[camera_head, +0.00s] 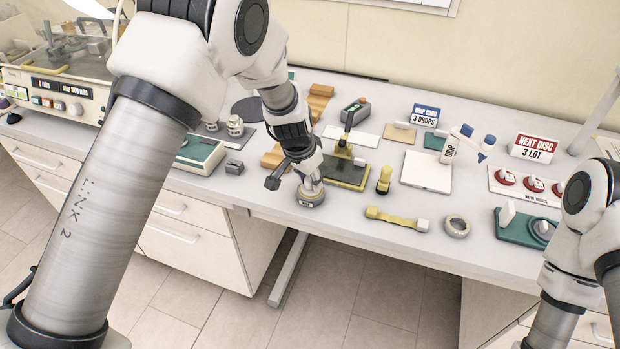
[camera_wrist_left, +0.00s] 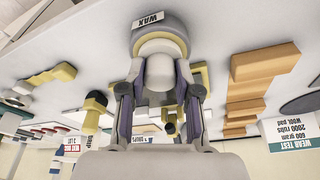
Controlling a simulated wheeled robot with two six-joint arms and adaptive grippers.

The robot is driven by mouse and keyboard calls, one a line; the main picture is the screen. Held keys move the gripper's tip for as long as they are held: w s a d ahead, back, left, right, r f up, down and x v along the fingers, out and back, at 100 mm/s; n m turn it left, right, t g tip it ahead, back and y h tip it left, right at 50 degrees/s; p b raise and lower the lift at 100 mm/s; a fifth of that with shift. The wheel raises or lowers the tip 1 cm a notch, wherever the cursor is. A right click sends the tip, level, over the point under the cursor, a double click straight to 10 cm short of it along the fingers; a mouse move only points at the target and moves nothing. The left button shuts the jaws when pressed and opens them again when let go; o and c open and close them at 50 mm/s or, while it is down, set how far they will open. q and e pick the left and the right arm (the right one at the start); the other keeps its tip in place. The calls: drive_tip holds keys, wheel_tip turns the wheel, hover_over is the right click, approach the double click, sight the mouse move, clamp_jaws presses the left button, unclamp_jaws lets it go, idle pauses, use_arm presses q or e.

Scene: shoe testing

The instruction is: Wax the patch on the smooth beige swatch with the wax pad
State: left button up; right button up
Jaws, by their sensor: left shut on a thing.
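My left gripper (camera_head: 311,186) is shut on the wax pad (camera_head: 310,199), a round grey puck near the table's front edge. In the left wrist view the gripper (camera_wrist_left: 160,78) grips the pad's pale knob, and the pad (camera_wrist_left: 158,40) carries a "WAX" label. I cannot tell whether the pad touches the table.
A dark board with a yellow-handled tool (camera_head: 345,172) stands right behind the wax pad. A yellow-handled brush (camera_head: 384,180), a yellow bar (camera_head: 397,219) and a tape roll (camera_head: 457,226) lie to the right. A white pad (camera_head: 426,171) lies farther back. Wavy tan blocks (camera_head: 320,100) stand behind my left arm.

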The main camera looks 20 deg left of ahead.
use_arm(q)
drive_tip(key=shift+s, duration=0.1)
wheel_tip(320, 180, up, 7)
drive_tip(key=p, duration=0.5)
drive_tip(key=shift+f, duration=0.1)
idle(0.7)
